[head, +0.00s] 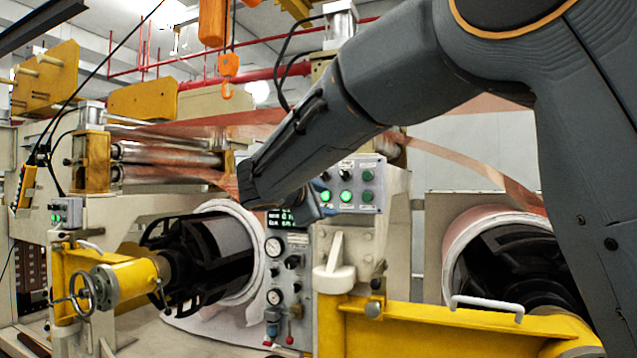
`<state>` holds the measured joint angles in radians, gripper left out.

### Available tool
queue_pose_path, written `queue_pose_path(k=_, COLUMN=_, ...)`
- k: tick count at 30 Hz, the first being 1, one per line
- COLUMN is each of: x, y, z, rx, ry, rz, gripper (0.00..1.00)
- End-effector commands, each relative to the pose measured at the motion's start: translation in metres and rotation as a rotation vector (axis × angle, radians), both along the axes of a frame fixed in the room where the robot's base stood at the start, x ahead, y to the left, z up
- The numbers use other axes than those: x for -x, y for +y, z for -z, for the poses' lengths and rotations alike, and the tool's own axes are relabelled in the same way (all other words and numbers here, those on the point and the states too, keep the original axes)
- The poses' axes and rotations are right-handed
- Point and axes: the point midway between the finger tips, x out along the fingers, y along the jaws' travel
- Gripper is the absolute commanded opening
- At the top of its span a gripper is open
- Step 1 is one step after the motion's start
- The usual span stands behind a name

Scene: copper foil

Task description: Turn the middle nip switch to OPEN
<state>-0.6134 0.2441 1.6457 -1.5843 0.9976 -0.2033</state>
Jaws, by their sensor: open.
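A grey control panel (374,205) stands right of centre, just right of my arm's far end. It has a row of dark round controls with small labels above them. The middle control (346,175) sits above a lit green lamp (346,196). Another lit green lamp (325,196) is to its left, and a darker green one (367,197) is to its right. The label wording is too small to read, and I cannot tell which way the middle control points. My arm crosses from upper right and ends beside the panel's left edge. My gripper's fingers do not show.
Large rolls stand left (232,213) and right (470,225). A yellow beam (430,328) crosses the front right; a handwheel (82,294) is at left. An orange hook (228,70) hangs above.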

Motion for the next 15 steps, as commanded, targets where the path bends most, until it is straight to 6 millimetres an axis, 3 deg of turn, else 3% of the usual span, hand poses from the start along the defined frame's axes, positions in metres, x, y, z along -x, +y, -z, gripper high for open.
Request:
queue_pose_path(k=1, x=-0.001, y=0.017, z=-0.02, rx=0.032, ry=-0.043, rz=-0.024, gripper=0.44)
queue_pose_path(k=3, x=-0.001, y=0.032, z=-0.042, rx=0.068, ry=-0.091, rz=-0.044, gripper=0.44)
queue_pose_path(k=6, x=-0.002, y=0.042, z=-0.059, rx=0.094, ry=-0.127, rz=-0.058, gripper=0.44)
queue_pose_path(k=15, x=-0.038, y=0.03, z=-0.063, rx=0.101, ry=-0.134, rz=-0.057, gripper=0.44)
